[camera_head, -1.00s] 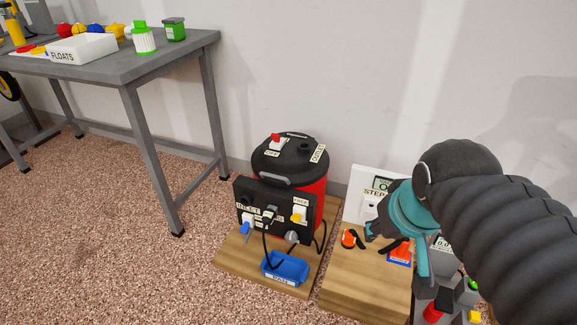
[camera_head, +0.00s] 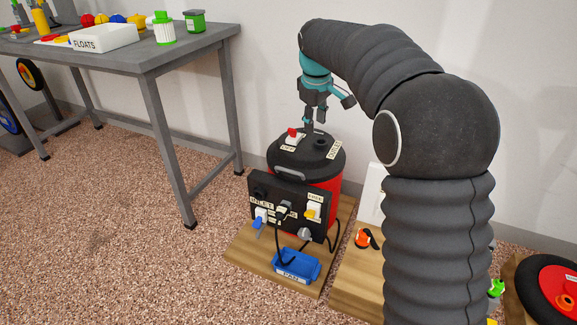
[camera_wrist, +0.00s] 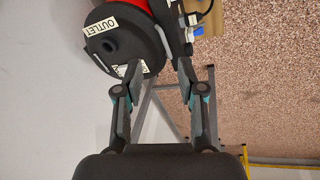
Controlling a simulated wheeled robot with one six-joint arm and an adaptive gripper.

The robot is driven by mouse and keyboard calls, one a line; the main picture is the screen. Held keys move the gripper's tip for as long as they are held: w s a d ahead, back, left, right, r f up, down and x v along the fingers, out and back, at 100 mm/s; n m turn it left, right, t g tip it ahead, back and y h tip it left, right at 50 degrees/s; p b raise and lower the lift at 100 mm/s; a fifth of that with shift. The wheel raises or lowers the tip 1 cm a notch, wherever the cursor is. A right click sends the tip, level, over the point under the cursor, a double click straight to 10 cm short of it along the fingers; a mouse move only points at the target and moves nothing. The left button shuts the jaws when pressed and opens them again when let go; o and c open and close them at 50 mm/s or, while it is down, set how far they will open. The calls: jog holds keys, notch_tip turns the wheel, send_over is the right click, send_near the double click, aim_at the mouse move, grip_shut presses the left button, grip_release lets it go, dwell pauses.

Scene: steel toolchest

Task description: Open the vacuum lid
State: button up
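The vacuum (camera_head: 322,192) is a red drum with a black round lid (camera_head: 324,166), which sits flat on it. The lid carries a black outlet port, an OUTLET label, a red-and-white switch (camera_head: 292,136) and a grey handle (camera_head: 289,173) at its front rim. The lid also shows at the upper left of the wrist view (camera_wrist: 105,50). My gripper (camera_head: 313,128) points down over the back part of the lid. In the wrist view its fingers (camera_wrist: 158,68) are apart with nothing between them. Whether a fingertip touches the lid cannot be told.
A black panel (camera_head: 290,190) with switches and cables stands before the vacuum, with a blue tray (camera_head: 297,265) on the wooden base. A grey table (camera_head: 150,60) with a FLOATS box (camera_head: 105,38) stands left. Open speckled floor lies in front.

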aim_at(288, 170)
jog(key=w+a+f+n, duration=0.3)
jog(key=w+a+f, duration=0.6)
jog(key=f, duration=0.2)
jog(key=shift+g+h, duration=0.3)
jog(key=shift+g, duration=0.1)
jog(key=f+b, duration=0.1)
jog(key=f, duration=0.3)
jog(key=w+f+b, duration=0.1)
jog(key=f, duration=0.4)
jog(key=w+d+f, duration=0.1)
jog(key=f, duration=0.3)
jog(key=shift+w+f+b, duration=0.1)
jog(key=shift+f+b, duration=0.25)
jog(key=shift+b, duration=0.05)
grip_shut()
